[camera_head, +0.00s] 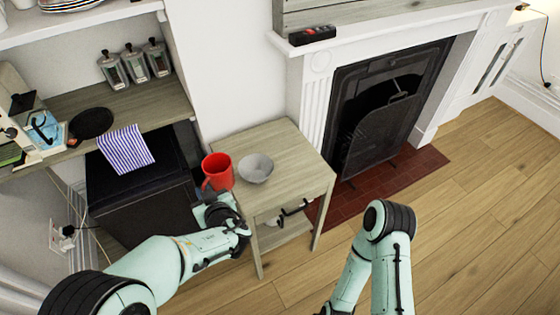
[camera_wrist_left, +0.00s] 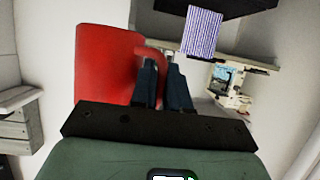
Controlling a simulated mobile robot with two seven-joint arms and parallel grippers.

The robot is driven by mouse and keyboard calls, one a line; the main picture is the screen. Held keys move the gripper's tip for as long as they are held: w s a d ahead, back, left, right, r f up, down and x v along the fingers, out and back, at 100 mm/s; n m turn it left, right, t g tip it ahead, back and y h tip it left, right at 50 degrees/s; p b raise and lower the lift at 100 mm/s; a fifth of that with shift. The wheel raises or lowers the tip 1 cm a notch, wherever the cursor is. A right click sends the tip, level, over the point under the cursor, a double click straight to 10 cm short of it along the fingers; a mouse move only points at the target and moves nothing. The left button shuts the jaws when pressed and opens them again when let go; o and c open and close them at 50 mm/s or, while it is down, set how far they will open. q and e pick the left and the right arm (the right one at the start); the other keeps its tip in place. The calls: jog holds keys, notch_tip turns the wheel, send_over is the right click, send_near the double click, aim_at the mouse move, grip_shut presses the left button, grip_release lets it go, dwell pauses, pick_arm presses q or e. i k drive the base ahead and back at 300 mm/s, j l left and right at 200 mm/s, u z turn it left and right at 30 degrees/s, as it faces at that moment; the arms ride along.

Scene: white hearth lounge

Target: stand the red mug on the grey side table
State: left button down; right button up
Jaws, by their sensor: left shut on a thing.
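The red mug (camera_head: 217,171) is upright at the left edge of the grey side table (camera_head: 300,170) in the head view. My left gripper (camera_head: 212,196) is just below and in front of it. In the left wrist view the mug (camera_wrist_left: 105,65) fills the upper left, and the left gripper's fingers (camera_wrist_left: 165,85) are shut at its handle (camera_wrist_left: 155,55). The mug's base overlaps the table edge in the picture; I cannot tell whether it touches the top. My right arm shows at the lower middle, but its gripper is out of view.
A grey bowl (camera_head: 256,168) stands on the tabletop close to the mug. The table's right and front parts are clear. A black cabinet (camera_head: 140,195) with a striped cloth (camera_head: 126,149) is at the left. A fireplace (camera_head: 385,105) is behind right.

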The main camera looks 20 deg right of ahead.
aim_at(285, 138)
jog(key=k+l+u, duration=0.1)
jog(key=l, duration=0.35)
jog(key=l+u, duration=0.1)
jog(key=l, duration=0.35)
jog(key=k+l+u, duration=0.15)
jog(key=l, duration=0.8)
jog(key=i+l, duration=0.1)
jog(key=l, duration=0.35)
jog(key=i+l+u, duration=0.15)
jog(key=l, duration=0.3)
jog(key=i+l, duration=0.1)
jog(key=l, duration=0.35)
jog(key=i+l+u, duration=0.15)
jog(key=l, duration=0.3)
jog(key=i+l, duration=0.3)
jog(key=i+j, duration=0.25)
